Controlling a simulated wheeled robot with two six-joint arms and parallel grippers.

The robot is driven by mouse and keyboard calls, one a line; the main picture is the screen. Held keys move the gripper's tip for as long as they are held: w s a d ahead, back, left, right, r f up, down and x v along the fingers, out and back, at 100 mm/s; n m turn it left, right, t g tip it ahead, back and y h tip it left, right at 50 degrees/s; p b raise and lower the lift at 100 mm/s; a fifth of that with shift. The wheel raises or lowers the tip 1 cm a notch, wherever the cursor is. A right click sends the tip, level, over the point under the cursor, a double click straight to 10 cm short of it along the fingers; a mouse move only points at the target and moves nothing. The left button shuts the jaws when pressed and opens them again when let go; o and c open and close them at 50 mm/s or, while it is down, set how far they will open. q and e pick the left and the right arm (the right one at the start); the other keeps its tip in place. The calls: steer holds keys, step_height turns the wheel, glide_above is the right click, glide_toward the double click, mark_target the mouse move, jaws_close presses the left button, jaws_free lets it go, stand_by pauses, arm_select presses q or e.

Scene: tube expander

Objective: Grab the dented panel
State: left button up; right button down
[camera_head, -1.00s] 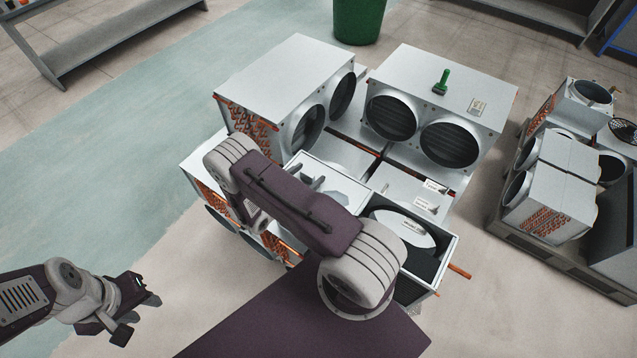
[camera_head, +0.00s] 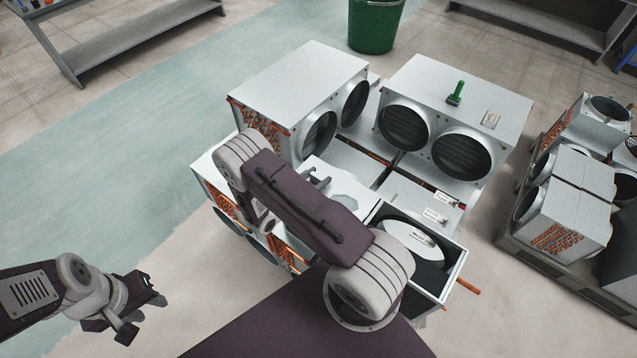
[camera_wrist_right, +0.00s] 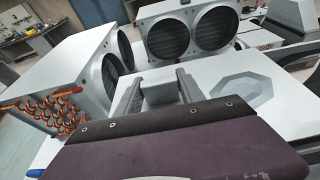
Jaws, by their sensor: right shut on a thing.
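The dented panel (camera_head: 346,188) is a pale flat sheet with an eight-sided dent, on top of the near unit in the middle. In the right wrist view the dent (camera_wrist_right: 248,90) shows clearly, right of the fingers. My right gripper (camera_head: 318,179) is at the panel's left part, with the forearm hiding much of its near side. In the wrist view my right gripper (camera_wrist_right: 158,92) is shut, with a grey block-like part of the panel between its two fingers. My left gripper (camera_head: 143,310) is open and empty, low at the left, away from the units.
Two large finned units with round ducts stand behind, one at left (camera_head: 298,85) and one at right (camera_head: 455,95) with a green-handled tool (camera_head: 455,92) on top. An open-topped unit (camera_head: 455,268) stands near right.

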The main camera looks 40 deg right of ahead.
steer(key=shift+w+d+r+b, duration=0.1)
steer(key=shift+d+r+b, duration=0.2)
steer(key=shift+r, duration=0.35)
steer(key=shift+w+d+r+b, duration=0.1)
steer(key=shift+d+r+b, duration=0.2)
steer(key=shift+r, duration=0.3)
steer(key=w+d+r+b, duration=0.3)
steer(key=d+r, duration=0.3)
steer(key=d, duration=0.4)
steer(key=shift+r, duration=0.3)
